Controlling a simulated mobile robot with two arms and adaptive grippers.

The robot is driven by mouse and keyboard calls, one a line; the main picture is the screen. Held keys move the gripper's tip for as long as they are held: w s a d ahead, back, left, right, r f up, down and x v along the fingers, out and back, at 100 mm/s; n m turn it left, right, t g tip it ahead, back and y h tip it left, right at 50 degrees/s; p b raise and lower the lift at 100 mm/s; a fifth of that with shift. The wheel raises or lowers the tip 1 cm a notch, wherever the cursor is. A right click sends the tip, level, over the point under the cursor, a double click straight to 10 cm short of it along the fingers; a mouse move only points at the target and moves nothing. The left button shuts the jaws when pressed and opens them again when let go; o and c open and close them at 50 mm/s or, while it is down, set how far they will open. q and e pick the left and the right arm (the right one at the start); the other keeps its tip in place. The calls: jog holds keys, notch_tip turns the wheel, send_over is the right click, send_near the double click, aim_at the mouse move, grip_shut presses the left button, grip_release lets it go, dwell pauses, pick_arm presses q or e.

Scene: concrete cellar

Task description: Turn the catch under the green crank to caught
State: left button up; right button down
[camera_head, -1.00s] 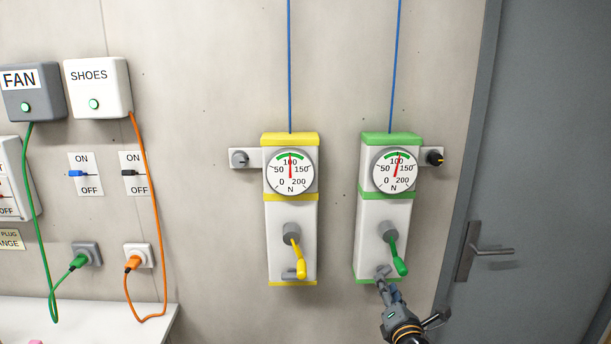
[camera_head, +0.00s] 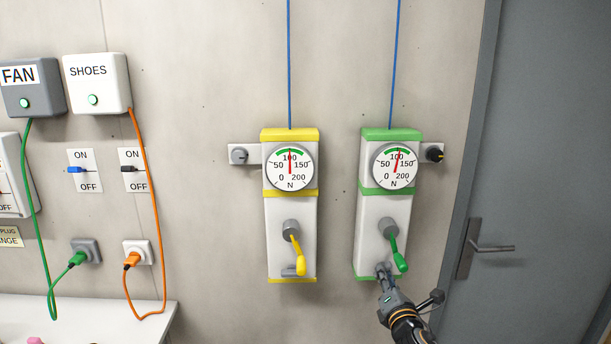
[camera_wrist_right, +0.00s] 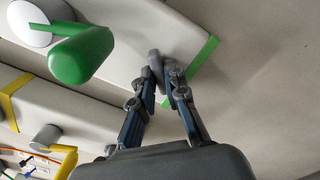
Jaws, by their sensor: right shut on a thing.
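The green crank (camera_head: 394,246) hangs down from its hub on the white box with green bands, its handle pointing down and slightly right. It also shows in the right wrist view (camera_wrist_right: 82,54). The grey catch (camera_wrist_right: 155,60) sits below it near the box's lower green edge. My right gripper (camera_head: 383,272) reaches up from below and is shut on the catch. In the right wrist view its two fingers (camera_wrist_right: 160,78) close around the catch's end. The gripper hides most of the catch in the head view. My left gripper is not in view.
A similar yellow-banded box with a yellow crank (camera_head: 297,252) and its own grey catch (camera_head: 290,271) stands to the left. A grey door with a handle (camera_head: 492,248) is to the right. A white table (camera_head: 90,312) is at lower left.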

jog(key=m, duration=0.4)
jog(key=shift+m, duration=0.3)
jog(key=m, duration=0.4)
jog(key=c, duration=1.2)
grip_release()
jog(key=shift+m, duration=0.3)
